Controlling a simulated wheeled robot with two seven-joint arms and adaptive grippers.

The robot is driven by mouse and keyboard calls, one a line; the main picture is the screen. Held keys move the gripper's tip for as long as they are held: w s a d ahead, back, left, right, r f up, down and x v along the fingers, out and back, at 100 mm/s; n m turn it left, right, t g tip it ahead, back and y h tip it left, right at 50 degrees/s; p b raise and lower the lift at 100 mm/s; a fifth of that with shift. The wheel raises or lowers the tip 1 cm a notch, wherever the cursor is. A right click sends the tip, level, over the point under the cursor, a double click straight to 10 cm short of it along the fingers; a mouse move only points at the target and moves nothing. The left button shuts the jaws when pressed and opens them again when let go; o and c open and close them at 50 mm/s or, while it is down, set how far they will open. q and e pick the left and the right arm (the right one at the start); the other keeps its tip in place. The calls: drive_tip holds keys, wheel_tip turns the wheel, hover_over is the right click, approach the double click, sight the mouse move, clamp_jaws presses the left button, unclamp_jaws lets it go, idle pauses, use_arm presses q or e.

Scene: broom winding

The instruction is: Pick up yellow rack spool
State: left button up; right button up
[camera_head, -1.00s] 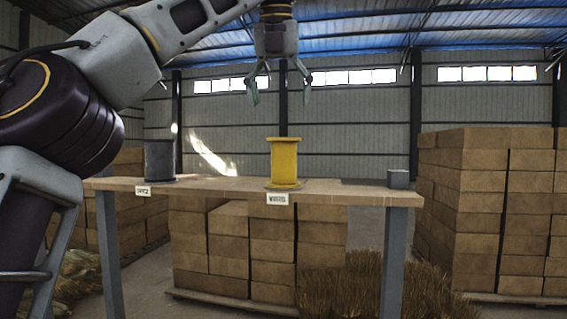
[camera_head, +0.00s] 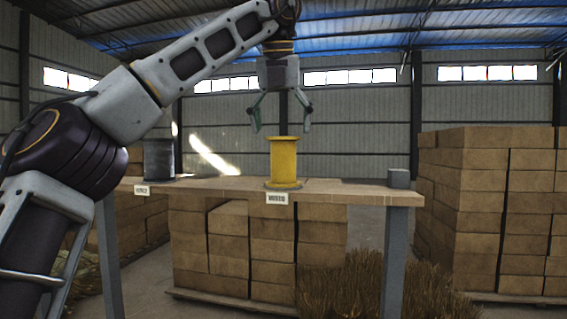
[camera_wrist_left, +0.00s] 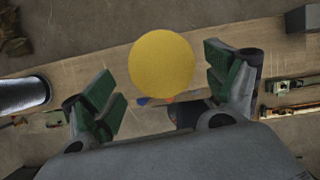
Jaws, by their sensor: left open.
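The yellow spool (camera_head: 284,162) stands upright on the wooden table in the head view, behind a small white label. In the left wrist view its round yellow top (camera_wrist_left: 161,65) shows between and slightly ahead of the fingers. My left gripper (camera_head: 281,124) points down just above the spool, with its fingers spread to either side. In the left wrist view the open, green-padded fingers (camera_wrist_left: 160,96) hold nothing. My right gripper is not in view.
A dark grey spool (camera_head: 159,158) stands on the table's left part. A small grey block (camera_head: 398,178) sits at the right end. The wooden table (camera_head: 340,190) is clear between block and yellow spool. Stacked brown boxes (camera_head: 490,200) stand behind at the right.

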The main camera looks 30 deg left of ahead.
sight(284, 155)
use_arm(q)
drive_tip(key=shift+x, duration=1.3)
drive_tip(key=shift+x, duration=2.6)
drive_tip(key=shift+d, duration=0.1)
drive_tip(key=c, duration=1)
